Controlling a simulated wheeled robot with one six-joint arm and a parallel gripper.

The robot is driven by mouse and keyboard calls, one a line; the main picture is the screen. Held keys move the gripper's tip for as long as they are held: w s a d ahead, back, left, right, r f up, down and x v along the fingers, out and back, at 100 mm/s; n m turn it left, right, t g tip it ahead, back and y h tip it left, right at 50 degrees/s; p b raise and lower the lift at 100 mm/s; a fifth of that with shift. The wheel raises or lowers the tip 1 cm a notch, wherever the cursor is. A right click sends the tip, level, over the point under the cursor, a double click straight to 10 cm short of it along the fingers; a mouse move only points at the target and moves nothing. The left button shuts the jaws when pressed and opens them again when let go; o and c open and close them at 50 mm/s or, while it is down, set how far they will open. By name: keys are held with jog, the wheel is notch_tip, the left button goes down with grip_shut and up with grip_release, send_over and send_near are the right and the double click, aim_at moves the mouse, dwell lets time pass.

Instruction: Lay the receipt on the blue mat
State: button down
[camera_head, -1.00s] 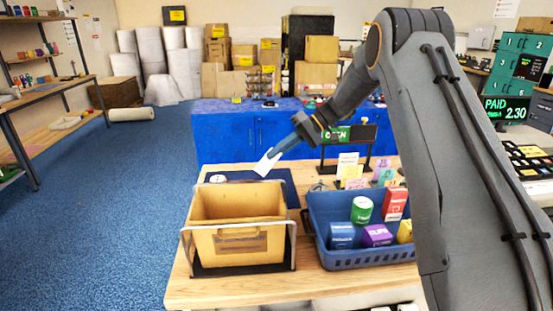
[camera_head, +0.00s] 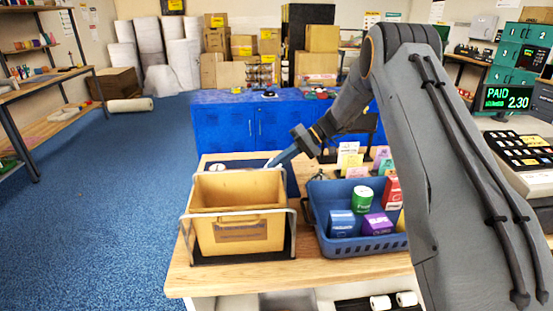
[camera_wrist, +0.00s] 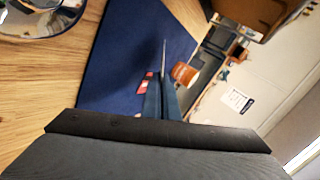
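The blue mat (camera_head: 291,178) lies on the wooden table behind the carton, which hides part of it. It fills much of the wrist view (camera_wrist: 120,60). My gripper (camera_head: 270,163) is low over the mat's far part. In the wrist view its blue fingers (camera_wrist: 162,98) are closed together. The receipt (camera_wrist: 164,58) shows there as a thin pale line, edge-on, standing out from between the fingertips. In the head view only a small pale bit shows at the fingertips. I cannot tell whether the receipt touches the mat.
An open brown carton (camera_head: 238,232) stands in a metal frame at the table's front left. A blue basket (camera_head: 362,244) with several packages is at right. Small cards (camera_head: 348,155) stand behind the basket. A round shiny object (camera_wrist: 40,15) is near the mat.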

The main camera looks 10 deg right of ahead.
jog(key=shift+f, duration=0.15)
jog(key=c, duration=2)
grip_release()
jog(key=b+v, duration=0.3)
jog(key=v, duration=0.4)
jog(key=shift+d+r, duration=0.25)
jog(key=shift+d, duration=0.1)
